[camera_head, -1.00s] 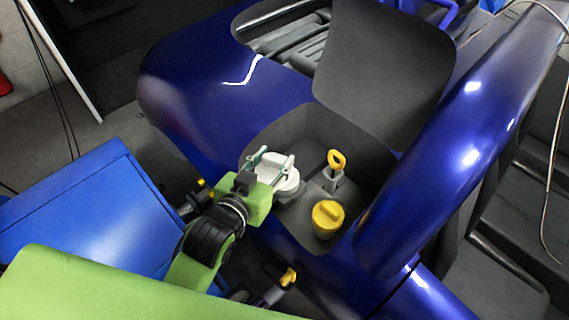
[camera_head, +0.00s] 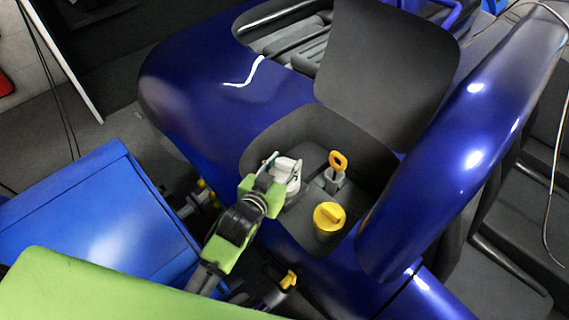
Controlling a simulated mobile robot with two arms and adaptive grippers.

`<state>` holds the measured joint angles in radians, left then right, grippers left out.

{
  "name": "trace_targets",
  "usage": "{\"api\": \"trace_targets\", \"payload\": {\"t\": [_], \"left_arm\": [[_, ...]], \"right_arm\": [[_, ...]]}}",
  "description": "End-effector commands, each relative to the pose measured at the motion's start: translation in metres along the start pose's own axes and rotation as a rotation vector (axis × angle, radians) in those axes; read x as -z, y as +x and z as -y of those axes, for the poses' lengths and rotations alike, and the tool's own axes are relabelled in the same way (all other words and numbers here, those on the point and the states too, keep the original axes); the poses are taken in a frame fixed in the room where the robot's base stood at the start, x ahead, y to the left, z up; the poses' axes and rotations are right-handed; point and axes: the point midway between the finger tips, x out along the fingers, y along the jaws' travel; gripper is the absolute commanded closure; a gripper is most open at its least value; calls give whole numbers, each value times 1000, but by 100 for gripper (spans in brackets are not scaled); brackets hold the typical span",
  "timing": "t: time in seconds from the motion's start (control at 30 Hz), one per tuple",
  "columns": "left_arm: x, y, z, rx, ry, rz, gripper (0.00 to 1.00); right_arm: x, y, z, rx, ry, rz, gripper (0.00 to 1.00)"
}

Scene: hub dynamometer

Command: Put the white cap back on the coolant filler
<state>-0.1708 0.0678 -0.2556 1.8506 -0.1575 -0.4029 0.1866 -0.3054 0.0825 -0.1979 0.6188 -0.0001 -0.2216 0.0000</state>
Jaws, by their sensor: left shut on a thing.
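The white cap (camera_head: 287,168) is in the open service bay of the blue vehicle. My left gripper (camera_head: 282,168) is shut on it, with its fingers at the cap's sides. The cap sits over a pale filler neck (camera_head: 292,194) at the left of the bay. The gripper partly hides the neck, and I cannot tell whether the cap is fully seated on it.
A yellow-ringed dipstick (camera_head: 337,163) stands right of the cap, and a yellow cap (camera_head: 329,216) is in front of it. The dark raised flap (camera_head: 388,75) is behind the bay. A blue cabinet (camera_head: 95,225) stands at left.

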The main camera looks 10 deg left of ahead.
Motion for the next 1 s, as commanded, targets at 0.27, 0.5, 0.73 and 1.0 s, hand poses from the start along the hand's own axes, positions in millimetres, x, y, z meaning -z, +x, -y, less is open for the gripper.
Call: {"api": "trace_targets", "payload": {"t": [0.27,0.5,0.73,1.0], "left_arm": [[-3,1,0,0,0,0,44],[-3,1,0,0,0,1,44],[-1,-7,0,0,-1,3,44],[-1,-63,0,-1,-1,3,44]], "right_arm": [[4,1,0,0,-2,-5,76],[6,1,2,2,-2,-8,76],[7,0,4,5,-1,-10,76],[8,-1,4,5,-1,-11,76]]}}
